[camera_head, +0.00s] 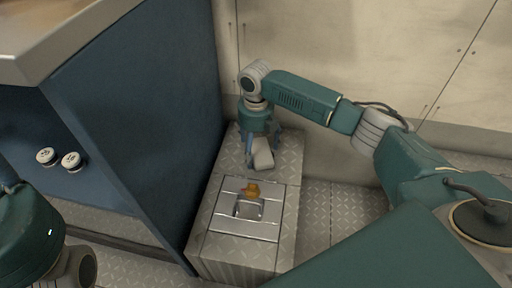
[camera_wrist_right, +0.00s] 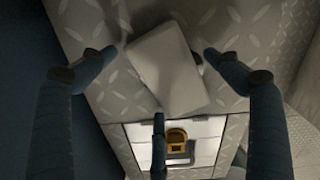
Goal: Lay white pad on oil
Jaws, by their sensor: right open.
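The white pad (camera_head: 263,155) is a pale rectangular piece on the diamond-plate step, just behind the hatch panel. It also shows in the right wrist view (camera_wrist_right: 168,72), turned at an angle. My right gripper (camera_head: 262,142) is open above the pad, its fingertips spread around it with visible gaps at the sides. I cannot tell whether the pad lies flat on the plate. No clear oil patch shows; a small dark spot (camera_wrist_right: 197,58) peeks out at the pad's right edge. My left gripper is out of view; only part of my left arm shows.
A silver hatch panel (camera_head: 231,227) with a yellow-orange padlock (camera_head: 251,190) is set in the step (camera_head: 203,240). A blue cabinet (camera_head: 150,110) stands close on the left, with two white round caps (camera_head: 73,161) on its shelf. A beige wall (camera_head: 330,50) is behind.

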